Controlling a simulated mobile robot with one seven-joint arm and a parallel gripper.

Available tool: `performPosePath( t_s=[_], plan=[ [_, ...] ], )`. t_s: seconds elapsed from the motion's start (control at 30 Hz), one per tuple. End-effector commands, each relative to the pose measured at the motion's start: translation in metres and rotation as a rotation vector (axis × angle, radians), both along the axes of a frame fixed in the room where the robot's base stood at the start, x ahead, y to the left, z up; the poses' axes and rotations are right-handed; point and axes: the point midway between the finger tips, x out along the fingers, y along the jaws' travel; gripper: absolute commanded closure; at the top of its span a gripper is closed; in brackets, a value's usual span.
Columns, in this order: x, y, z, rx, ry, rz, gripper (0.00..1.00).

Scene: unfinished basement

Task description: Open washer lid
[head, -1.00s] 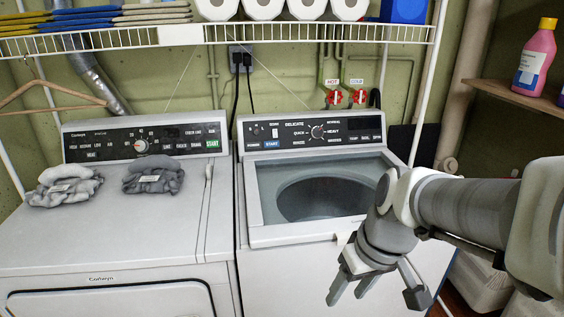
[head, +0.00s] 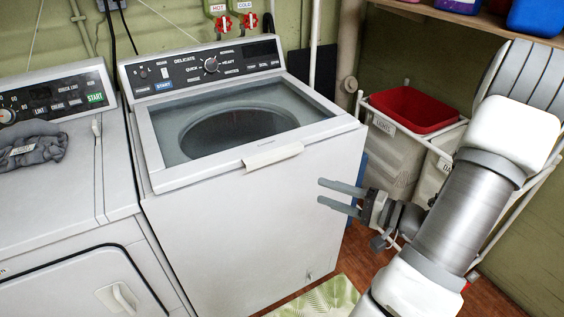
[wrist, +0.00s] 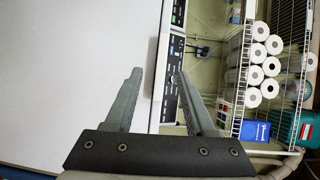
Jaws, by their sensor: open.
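The white washer (head: 245,225) stands in the middle of the head view. Its lid (head: 322,129) has a pale frame around a clear window and lies flat over the top, looking closed. The round drum opening shows through the window. A pale handle (head: 273,157) sits at the lid's front edge. My gripper (head: 321,191) is open and empty, pointing left in front of the washer's front face, lower than the handle and to its right. In the wrist view, both fingers of my gripper (wrist: 158,76) are spread before the washer's white front (wrist: 75,65); the control panel (wrist: 171,85) shows sideways behind them.
A dryer (head: 60,200) with grey cloth (head: 35,150) on top stands left of the washer. A laundry sorter (head: 395,160) with a red basket (head: 415,108) stands right, behind my arm. A leafy mat (head: 315,300) lies on the floor in front.

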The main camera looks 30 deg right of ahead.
Motion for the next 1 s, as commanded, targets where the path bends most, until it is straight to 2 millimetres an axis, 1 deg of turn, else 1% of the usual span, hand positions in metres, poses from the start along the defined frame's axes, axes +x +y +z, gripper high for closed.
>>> performPosePath(
  t_s=[0.03, 0.1, 0.2, 0.27, 0.37, 0.47, 0.8, 1.0],
  plan=[
    [-0.003, -0.013, -0.005, 0.018, -0.022, -0.054, 0.45],
    [-0.005, -0.024, -0.006, 0.027, -0.047, -0.103, 0.45],
    [-0.004, -0.031, -0.007, 0.033, -0.062, -0.133, 0.45],
    [0.0, -0.03, -0.006, 0.032, -0.065, -0.137, 0.45],
    [0.012, -0.024, -0.006, 0.032, -0.065, -0.134, 0.45],
    [0.029, -0.015, -0.006, 0.032, -0.064, -0.13, 0.45],
    [0.097, 0.017, -0.006, 0.032, -0.062, -0.129, 0.45],
    [0.131, 0.032, -0.006, 0.032, -0.062, -0.13, 0.45]
  ],
)
